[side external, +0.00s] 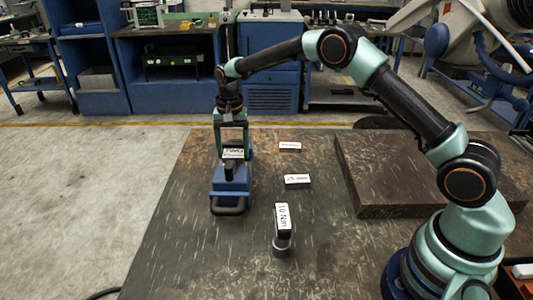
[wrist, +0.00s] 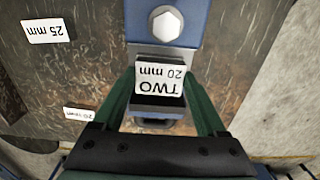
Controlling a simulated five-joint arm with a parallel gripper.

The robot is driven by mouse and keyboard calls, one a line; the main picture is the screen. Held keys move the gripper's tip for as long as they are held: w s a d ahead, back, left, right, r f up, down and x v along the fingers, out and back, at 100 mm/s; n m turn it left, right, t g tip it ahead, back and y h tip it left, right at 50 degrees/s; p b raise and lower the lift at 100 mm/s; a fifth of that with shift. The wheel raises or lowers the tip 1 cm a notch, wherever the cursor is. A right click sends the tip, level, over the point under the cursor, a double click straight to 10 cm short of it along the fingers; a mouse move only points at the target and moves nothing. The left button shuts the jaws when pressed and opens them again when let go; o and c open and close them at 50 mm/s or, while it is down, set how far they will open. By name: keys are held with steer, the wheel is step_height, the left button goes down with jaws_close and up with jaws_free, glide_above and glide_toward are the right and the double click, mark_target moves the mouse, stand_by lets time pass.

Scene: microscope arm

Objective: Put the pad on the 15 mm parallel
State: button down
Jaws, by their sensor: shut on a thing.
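My gripper (side external: 233,152) is over the blue fixture (side external: 231,182), which has a dark front bar. In the wrist view, its green fingers (wrist: 161,72) are shut on a dark block with a white label reading "TWO 20 mm" (wrist: 160,77). The block is close to the blue fixture with its bolt (wrist: 166,22); I cannot tell if they touch. Two low labelled blocks lie to the right, one nearer (side external: 297,180) and one farther (side external: 290,146). One label in the wrist view reads "25 mm" (wrist: 48,30); another (wrist: 79,114) is hard to read. I see no readable 15 mm label and cannot identify the pad.
A small upright piece with a white label (side external: 283,218) stands on a round metal base (side external: 282,249) near the front. A thick dark plate (side external: 420,180) lies at the right. The scratched table (side external: 190,265) is clear at front left.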

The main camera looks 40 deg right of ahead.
steer(key=shift+f, duration=0.8)
steer(key=shift+f, duration=0.15)
jaws_free()
